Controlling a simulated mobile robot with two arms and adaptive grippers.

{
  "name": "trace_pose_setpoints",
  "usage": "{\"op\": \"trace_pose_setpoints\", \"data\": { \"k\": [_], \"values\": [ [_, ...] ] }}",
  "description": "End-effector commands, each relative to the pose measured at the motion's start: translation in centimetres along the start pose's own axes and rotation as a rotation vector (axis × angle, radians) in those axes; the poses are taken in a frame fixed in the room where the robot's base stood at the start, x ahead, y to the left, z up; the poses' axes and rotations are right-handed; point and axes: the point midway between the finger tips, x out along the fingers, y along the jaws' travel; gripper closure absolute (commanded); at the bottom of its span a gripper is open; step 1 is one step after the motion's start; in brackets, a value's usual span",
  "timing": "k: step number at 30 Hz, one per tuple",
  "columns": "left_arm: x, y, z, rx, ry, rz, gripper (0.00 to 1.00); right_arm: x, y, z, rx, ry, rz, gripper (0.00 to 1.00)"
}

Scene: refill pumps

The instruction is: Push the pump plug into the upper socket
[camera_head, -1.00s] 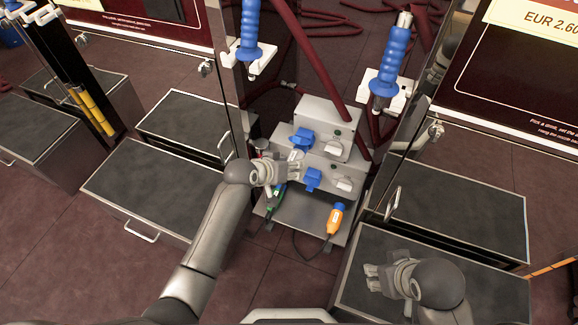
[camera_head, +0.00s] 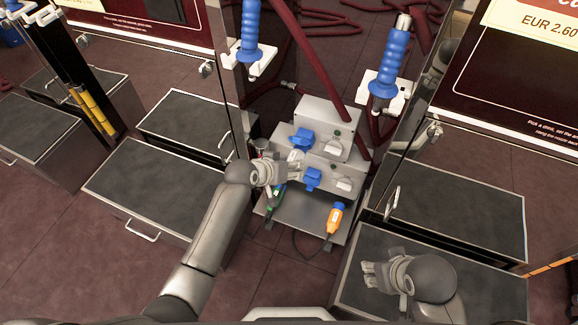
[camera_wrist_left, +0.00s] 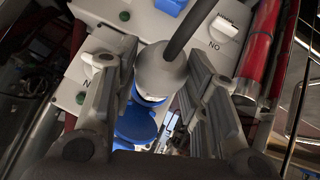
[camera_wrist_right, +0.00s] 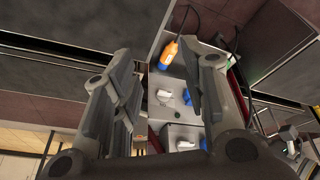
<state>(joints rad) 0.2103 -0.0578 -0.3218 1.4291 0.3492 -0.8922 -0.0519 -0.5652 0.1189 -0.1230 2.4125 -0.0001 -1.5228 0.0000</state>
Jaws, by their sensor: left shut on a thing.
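My left gripper (camera_head: 293,167) is at the socket boxes and shut on a grey plug with a black cable. In the left wrist view the grey plug (camera_wrist_left: 163,72) is between the fingers, its far end beside an open-looking blue lid (camera_wrist_left: 135,124). I cannot tell whether the plug touches or enters a socket. The upper box (camera_head: 318,117) has a blue socket cover (camera_head: 302,138); the lower box (camera_head: 350,172) has another blue cover (camera_head: 313,179). My right gripper (camera_head: 374,274) is open and empty, low at the right, away from the boxes.
An orange plug with a blue end (camera_head: 334,218) and a green plug (camera_head: 275,196) are at the shelf (camera_head: 300,222) below the boxes. Blue-handled nozzles (camera_head: 252,32) (camera_head: 393,58) and dark red hoses are above. Dark-topped steps (camera_head: 155,190) flank the boxes.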

Motion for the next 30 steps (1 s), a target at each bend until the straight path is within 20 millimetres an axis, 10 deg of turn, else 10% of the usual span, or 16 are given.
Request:
{"op": "trace_pose_setpoints", "data": {
  "k": [30],
  "values": [
    [0.0, 0.0, -0.1, 0.001, 0.002, 0.0, 0.97, 2.8, -0.2, 0.7, 0.001, -0.029, -0.005, 0.6]
  ]
}}
